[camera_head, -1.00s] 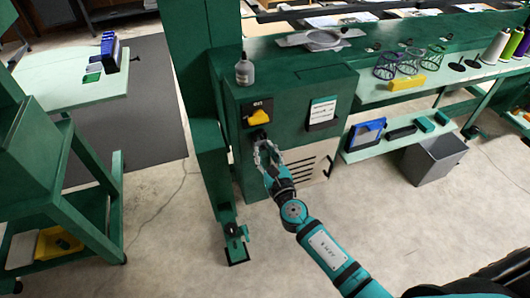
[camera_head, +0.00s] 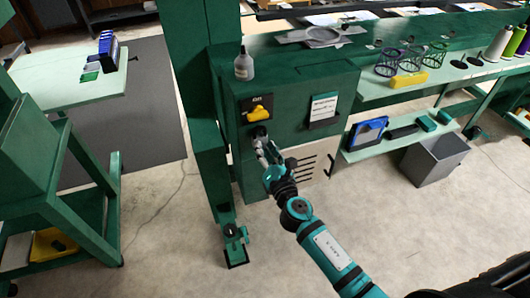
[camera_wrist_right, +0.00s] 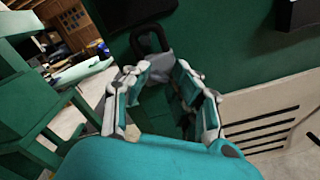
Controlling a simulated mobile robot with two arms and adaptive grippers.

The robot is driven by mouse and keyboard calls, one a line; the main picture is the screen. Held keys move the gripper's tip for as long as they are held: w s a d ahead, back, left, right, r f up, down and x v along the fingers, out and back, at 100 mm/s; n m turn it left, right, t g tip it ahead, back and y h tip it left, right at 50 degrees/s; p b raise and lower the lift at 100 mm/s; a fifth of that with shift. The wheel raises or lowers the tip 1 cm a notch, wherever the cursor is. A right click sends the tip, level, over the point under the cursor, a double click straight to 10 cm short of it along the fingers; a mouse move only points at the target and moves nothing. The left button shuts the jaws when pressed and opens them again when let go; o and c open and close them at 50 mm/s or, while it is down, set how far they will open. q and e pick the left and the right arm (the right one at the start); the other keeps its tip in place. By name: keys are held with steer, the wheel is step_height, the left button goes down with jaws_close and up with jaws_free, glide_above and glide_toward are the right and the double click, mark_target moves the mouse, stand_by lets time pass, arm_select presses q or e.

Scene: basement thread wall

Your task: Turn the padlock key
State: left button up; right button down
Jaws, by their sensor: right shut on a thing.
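The padlock (camera_head: 259,132) hangs on the front of the green machine cabinet, just below the yellow switch. In the right wrist view its dark shackle (camera_wrist_right: 150,40) and part of its grey body (camera_wrist_right: 158,60) show beyond the fingertips. My right gripper (camera_head: 263,146) is up against the lower side of the padlock. In the right wrist view its fingers (camera_wrist_right: 160,77) are closed in around the padlock's lower end. The key itself does not show; the fingertips cover that spot. My left gripper is not in view.
The yellow rotary switch (camera_head: 258,113) and a label holder (camera_head: 324,109) are on the cabinet (camera_head: 290,145). A grey bottle (camera_head: 244,66) stands on top. A green post (camera_head: 205,150) rises close to the left. A grey bin (camera_head: 433,160) stands on the floor at right.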

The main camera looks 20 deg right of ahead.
steer(key=m+b, duration=0.1)
steer(key=m, duration=0.3)
steer(key=shift+f+m, duration=0.15)
steer(key=shift+m, duration=0.15)
steer(key=m, duration=0.4)
steer(key=shift+m+b, duration=0.3)
steer(key=shift+b, duration=0.1)
steer(key=c, duration=1.1)
jaws_free()
steer(key=shift+d, duration=0.1)
steer(key=shift+s, duration=0.1)
steer(key=s, duration=0.8)
steer(key=shift+d, duration=0.1)
